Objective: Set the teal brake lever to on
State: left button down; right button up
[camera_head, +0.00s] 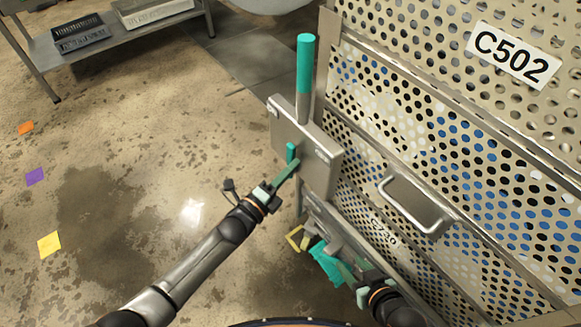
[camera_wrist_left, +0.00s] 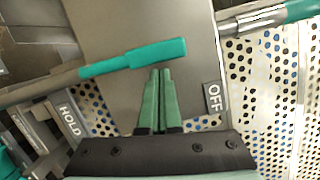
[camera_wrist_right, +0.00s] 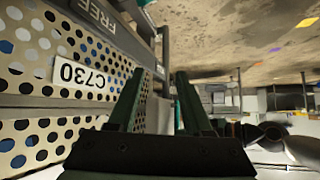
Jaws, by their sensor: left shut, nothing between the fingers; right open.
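A grey metal plate (camera_head: 318,175) stands at the corner of the perforated cart. A short teal lever grip (camera_head: 291,152) is in front of it; the left wrist view shows this grip (camera_wrist_left: 135,57) on a thin rod running left. A taller upright lever with a long teal grip (camera_head: 305,65) rises behind the plate. I cannot tell which is the brake lever. An OFF label (camera_wrist_left: 213,97) is on the plate. My left gripper (camera_head: 297,163) is shut and empty, its tips close to the short grip; contact is unclear. My right gripper (camera_head: 352,269) is open, low beside the cart.
The perforated cart wall (camera_head: 450,130) with a handle (camera_head: 415,205) fills the right. Low down are a teal piece (camera_head: 325,262), a yellow piece (camera_head: 297,238) and a HOLD label (camera_wrist_left: 68,115). A FREE label (camera_wrist_right: 97,14) shows in the right wrist view.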

pick_arm(q)
jog(key=shift+w+a+r, duration=0.1)
jog(key=shift+w+a, duration=0.05)
jog(key=shift+w, duration=0.05)
pick_arm(e)
jog(key=shift+s+d+f, duration=0.15)
jog(key=shift+s+d, duration=0.15)
jog(key=shift+s, duration=0.35)
jog(key=shift+s+d+f, duration=0.15)
jog(key=shift+s+d, duration=0.1)
jog(key=shift+s, duration=0.35)
pick_arm(q)
jog(key=shift+w+a+r+n, duration=0.15)
jog(key=shift+w+a+n, duration=0.1)
jog(key=shift+n, duration=0.35)
jog(key=shift+w+a+r+n+p, duration=0.15)
jog(key=shift+w+a+n+p, duration=0.1)
jog(key=shift+w+n+p, duration=0.3)
jog(key=w+a+n, duration=0.1)
jog(key=w+a+n+b, duration=0.1)
jog(key=w+a+n+g+b, duration=0.1)
jog(key=shift+w+f+n+y, duration=0.25)
jog(key=shift+w+f+y, duration=0.05)
jog(key=shift+w+y, duration=0.1)
pick_arm(e)
jog(key=shift+w+a+f, duration=0.15)
jog(key=shift+w+a, duration=0.1)
jog(key=shift+a, duration=0.05)
